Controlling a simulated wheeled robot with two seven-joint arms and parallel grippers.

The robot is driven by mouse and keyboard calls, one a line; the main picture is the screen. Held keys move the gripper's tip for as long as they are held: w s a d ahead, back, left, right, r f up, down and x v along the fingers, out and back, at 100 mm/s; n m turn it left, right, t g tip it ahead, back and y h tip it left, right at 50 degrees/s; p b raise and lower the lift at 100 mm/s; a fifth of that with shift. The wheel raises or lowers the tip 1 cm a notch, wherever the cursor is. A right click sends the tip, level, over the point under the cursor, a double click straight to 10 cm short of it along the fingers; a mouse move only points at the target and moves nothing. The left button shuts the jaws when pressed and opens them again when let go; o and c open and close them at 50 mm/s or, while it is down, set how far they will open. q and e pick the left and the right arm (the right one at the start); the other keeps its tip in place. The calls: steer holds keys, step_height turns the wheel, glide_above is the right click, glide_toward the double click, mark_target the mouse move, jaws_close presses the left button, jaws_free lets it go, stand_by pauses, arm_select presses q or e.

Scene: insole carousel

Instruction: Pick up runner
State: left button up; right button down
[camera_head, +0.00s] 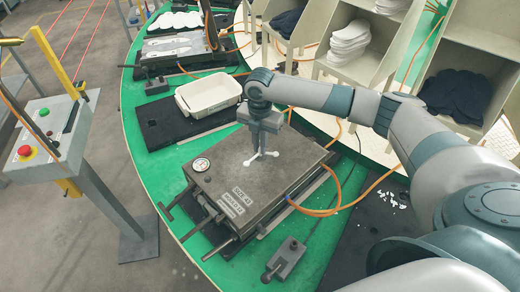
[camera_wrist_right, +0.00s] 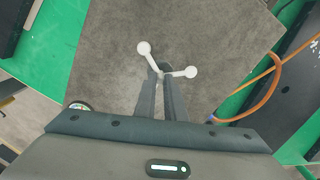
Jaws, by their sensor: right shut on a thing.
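The runner (camera_head: 262,155) is a small white V-shaped piece with round knobs at its ends. It shows over the top of the grey mould (camera_head: 215,185) marked "SIZE 43" in the head view. My right gripper (camera_head: 255,151) points down there, shut on the runner. In the right wrist view the runner (camera_wrist_right: 150,58) sticks out between the fingertips of my right gripper (camera_wrist_right: 160,82), with both knobs visible. I cannot tell whether the runner touches the mould. My left gripper is not in view.
A cream tray (camera_head: 208,96) lies on a black plate behind the mould. Orange hoses (camera_head: 325,212) curl right of the mould. Bins hold white insoles (camera_head: 348,42) and dark pieces (camera_head: 455,93). A control box (camera_head: 42,135) stands left. White scraps (camera_head: 393,199) lie right.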

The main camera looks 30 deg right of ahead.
step_height(320, 180, up, 2)
steer(key=shift+w+r+b, duration=0.1)
steer(key=shift+r+b, duration=0.1)
steer(key=shift+b, duration=0.55)
steer(key=s+d+r+b, duration=0.4)
steer(key=d+r, duration=0.3)
steer(key=d, duration=0.4)
